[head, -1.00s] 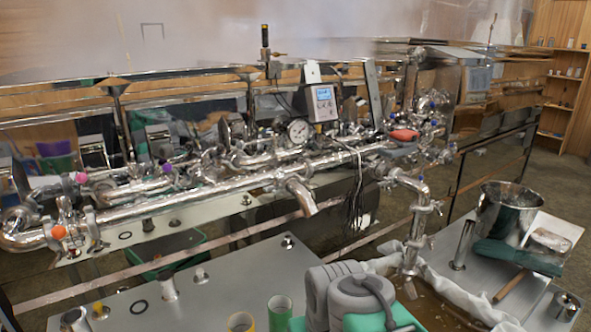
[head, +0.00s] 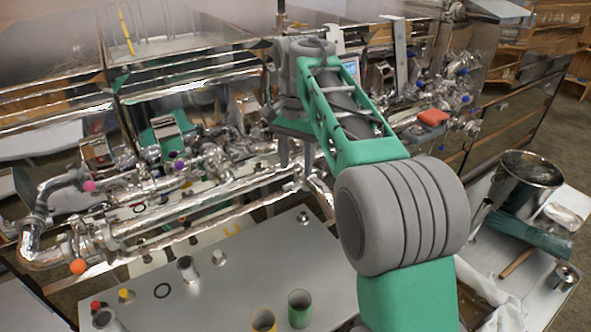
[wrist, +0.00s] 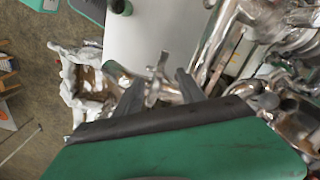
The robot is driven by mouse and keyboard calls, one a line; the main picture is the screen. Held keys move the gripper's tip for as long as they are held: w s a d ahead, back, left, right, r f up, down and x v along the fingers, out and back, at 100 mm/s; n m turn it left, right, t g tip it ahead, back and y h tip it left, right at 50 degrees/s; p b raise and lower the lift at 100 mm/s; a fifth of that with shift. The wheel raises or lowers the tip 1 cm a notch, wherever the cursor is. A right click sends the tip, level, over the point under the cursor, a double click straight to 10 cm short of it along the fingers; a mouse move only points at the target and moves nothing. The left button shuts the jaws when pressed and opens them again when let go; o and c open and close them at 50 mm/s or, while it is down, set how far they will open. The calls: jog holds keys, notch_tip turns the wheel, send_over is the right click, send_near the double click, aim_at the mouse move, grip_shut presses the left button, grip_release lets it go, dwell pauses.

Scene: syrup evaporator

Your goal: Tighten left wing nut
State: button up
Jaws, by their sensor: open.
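My gripper (head: 296,155) is open, pointing down over the middle of the shiny pipe run in the head view. In the wrist view my gripper (wrist: 160,77) shows two dark, parted fingers. A small metal winged piece, which looks like a wing nut (wrist: 157,72), shows between the fingertips, with a gap to each. I cannot tell whether the fingers are level with it or above it, or whether it is the left one. The steel pipe (head: 205,205) runs across the head view. My arm hides its right part, including the downspout and its clamps.
A grey table (head: 225,275) in front holds a green cup (head: 299,308), a yellow cup (head: 263,320) and small metal fittings. A steel pot (head: 523,182) stands at right. A cloth-lined tub (wrist: 72,85) shows in the wrist view. Valves and pipes crowd the space behind.

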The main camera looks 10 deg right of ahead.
aim_at(296, 173)
notch_tip(296, 173, down, 3)
jog(key=shift+f+b, duration=0.1)
jog(key=shift+b, duration=0.95)
jog(key=shift+c, duration=0.3)
grip_shut()
